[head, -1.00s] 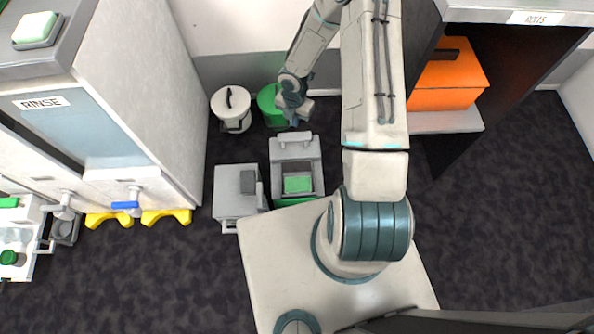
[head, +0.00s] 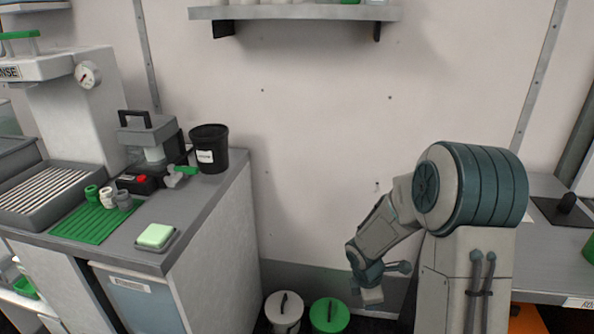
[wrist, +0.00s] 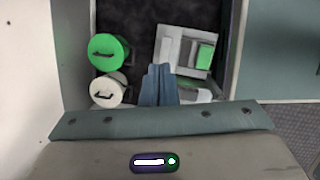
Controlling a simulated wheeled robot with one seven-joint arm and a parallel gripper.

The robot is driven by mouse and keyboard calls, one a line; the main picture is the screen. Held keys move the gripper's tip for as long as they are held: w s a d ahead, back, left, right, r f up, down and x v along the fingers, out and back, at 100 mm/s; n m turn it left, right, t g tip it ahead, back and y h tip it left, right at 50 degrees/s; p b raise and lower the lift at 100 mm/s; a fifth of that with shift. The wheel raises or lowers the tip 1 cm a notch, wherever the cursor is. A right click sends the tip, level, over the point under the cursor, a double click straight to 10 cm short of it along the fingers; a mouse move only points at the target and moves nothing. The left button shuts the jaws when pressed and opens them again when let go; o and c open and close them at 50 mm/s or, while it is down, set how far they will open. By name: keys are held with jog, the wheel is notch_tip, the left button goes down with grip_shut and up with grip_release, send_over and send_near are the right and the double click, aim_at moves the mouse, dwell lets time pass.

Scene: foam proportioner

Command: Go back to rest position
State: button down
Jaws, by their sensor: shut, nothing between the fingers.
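My gripper (head: 372,296) hangs at the end of my bent arm, in front of the pale wall and to the right of the counter. In the wrist view the gripper (wrist: 158,72) points down over the floor, with its fingers together and nothing between them. In the head view it is above and to the right of the green-lidded bin (head: 329,316), apart from it.
A white-lidded bin (head: 284,308) stands left of the green one. The grey counter (head: 215,205) holds a machine (head: 150,140), a black bucket (head: 209,148) and a green mat (head: 92,226). A shelf (head: 300,13) is above. The wall space between is clear.

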jog(key=s+a+r+m+p, duration=0.1)
jog(key=s+r+m+p, duration=0.4)
jog(key=r, duration=0.7)
jog(key=s+a+r+m+t+y+p, duration=0.1)
jog(key=s+r+m+p, duration=0.4)
jog(key=r, duration=0.8)
jog(key=s+a+r+m+t+y+p, duration=0.1)
jog(key=s+a+r+m+p, duration=0.1)
jog(key=s+r+m+p, duration=0.3)
jog(key=s+r+m, duration=0.3)
jog(key=s+r, duration=0.1)
jog(key=r, duration=0.3)
jog(key=shift+r+m+p, duration=0.25)
jog(key=shift+m+p, duration=0.05)
jog(key=shift+s, duration=0.1)
